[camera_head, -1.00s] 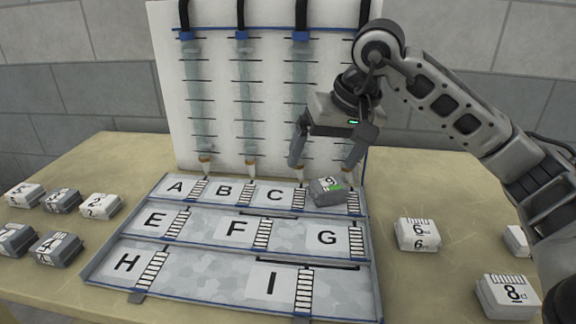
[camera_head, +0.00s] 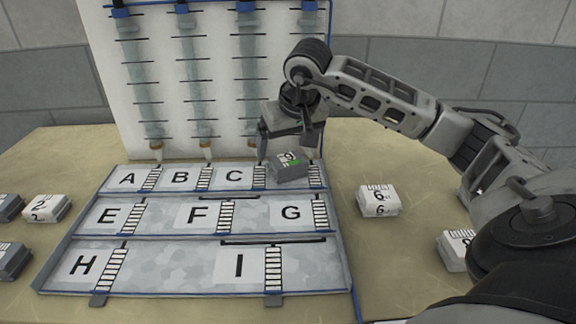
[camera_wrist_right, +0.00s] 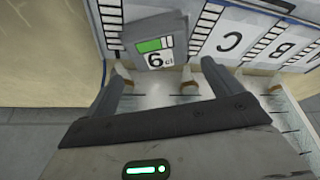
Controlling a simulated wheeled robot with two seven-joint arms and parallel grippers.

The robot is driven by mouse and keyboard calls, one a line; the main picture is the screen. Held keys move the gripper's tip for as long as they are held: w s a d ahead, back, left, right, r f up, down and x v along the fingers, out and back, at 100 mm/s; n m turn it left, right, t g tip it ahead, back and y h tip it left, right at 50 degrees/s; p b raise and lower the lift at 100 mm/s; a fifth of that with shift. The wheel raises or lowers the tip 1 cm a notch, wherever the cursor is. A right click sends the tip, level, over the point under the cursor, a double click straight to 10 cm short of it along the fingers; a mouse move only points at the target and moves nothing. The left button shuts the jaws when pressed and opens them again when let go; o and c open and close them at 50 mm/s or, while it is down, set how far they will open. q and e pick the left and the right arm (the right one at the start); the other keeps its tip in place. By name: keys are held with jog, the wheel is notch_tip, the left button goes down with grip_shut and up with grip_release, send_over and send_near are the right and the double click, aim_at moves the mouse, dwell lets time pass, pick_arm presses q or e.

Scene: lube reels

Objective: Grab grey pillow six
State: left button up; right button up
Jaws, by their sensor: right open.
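The grey pillow six (camera_head: 287,166) lies tilted on the top row of the lettered board, right of the letter C. In the right wrist view the grey pillow six (camera_wrist_right: 155,45) shows a 6 and a green patch. My right gripper (camera_head: 285,145) is open just above and behind it. In the wrist view its two open fingers (camera_wrist_right: 160,82) point toward the pillow, which lies just beyond their tips. My left gripper is not in view.
The lettered board (camera_head: 185,252) has three rows on the table. Syringe-like tubes hang on a white panel (camera_head: 222,90) behind it. A white pillow six (camera_head: 378,201) and a white pillow eight (camera_head: 455,250) lie to the right. More pillows (camera_head: 45,208) lie left.

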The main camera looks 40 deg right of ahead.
aim_at(284, 153)
jog(key=x, duration=0.4)
jog(key=shift+a+f, duration=0.1)
jog(key=shift+a, duration=0.05)
jog(key=c, duration=1.1)
jog(key=shift+c, duration=0.2)
